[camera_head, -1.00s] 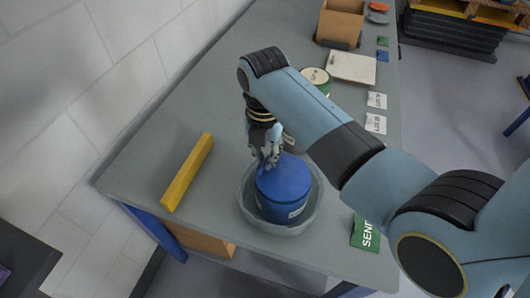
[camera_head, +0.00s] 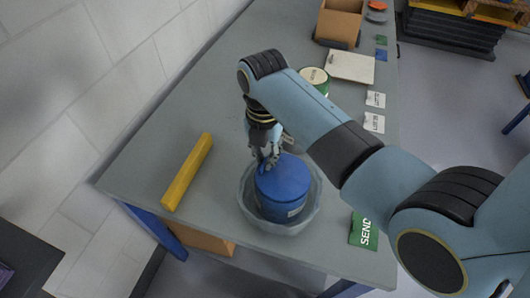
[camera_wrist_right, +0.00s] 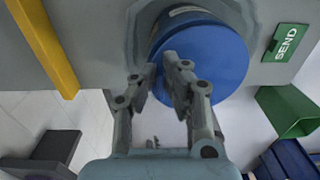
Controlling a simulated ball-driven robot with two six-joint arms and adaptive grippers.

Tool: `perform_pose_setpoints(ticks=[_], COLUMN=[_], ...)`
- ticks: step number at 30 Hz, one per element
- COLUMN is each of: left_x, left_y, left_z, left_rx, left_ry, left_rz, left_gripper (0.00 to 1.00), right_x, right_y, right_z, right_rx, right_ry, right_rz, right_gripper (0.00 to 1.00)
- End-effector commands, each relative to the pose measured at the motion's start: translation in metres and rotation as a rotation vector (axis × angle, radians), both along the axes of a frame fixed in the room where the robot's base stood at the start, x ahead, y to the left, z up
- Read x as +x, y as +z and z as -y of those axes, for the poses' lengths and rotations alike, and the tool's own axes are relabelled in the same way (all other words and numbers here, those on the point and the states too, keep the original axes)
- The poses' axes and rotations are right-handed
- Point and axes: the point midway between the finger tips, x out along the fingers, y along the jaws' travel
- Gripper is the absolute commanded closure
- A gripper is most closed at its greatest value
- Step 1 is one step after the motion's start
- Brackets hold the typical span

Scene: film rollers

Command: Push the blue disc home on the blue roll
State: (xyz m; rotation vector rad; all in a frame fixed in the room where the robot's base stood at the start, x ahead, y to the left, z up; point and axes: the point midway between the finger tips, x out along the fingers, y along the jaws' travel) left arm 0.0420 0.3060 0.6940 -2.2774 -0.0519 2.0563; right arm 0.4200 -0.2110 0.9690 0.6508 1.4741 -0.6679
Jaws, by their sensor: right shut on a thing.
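The blue disc (camera_head: 284,174) lies on top of the upright blue roll (camera_head: 277,209), which stands in a grey round cradle (camera_head: 313,205). Any gap between disc and roll is too small to tell. My right gripper (camera_head: 266,158) is at the disc's far left edge, pointing down. In the right wrist view the disc (camera_wrist_right: 215,62) fills the upper middle, and the fingers of my right gripper (camera_wrist_right: 162,65) are close together over its edge, shut on it. The exact contact is partly hidden by the fingers. My left gripper is not in view.
A yellow bar (camera_head: 187,172) lies left of the cradle. A green SEND card (camera_head: 363,231) lies at the right table edge. A round green-sided tin (camera_head: 314,79), a white board (camera_head: 350,66) and an open cardboard box (camera_head: 339,22) are farther back.

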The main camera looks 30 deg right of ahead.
Motion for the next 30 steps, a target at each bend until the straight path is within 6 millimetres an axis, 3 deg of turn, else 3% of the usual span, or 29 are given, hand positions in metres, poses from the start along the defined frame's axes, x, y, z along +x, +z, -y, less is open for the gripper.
perform_pose_setpoints(ticks=[30], left_x=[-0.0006], left_y=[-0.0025], left_z=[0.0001], left_rx=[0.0], left_ry=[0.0], left_rz=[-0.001], left_gripper=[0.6], right_x=[0.0002], right_y=[-0.0049], right_z=[0.0001], right_rx=[0.0], right_ry=[0.0], right_rz=[0.0], right_gripper=[1.0])
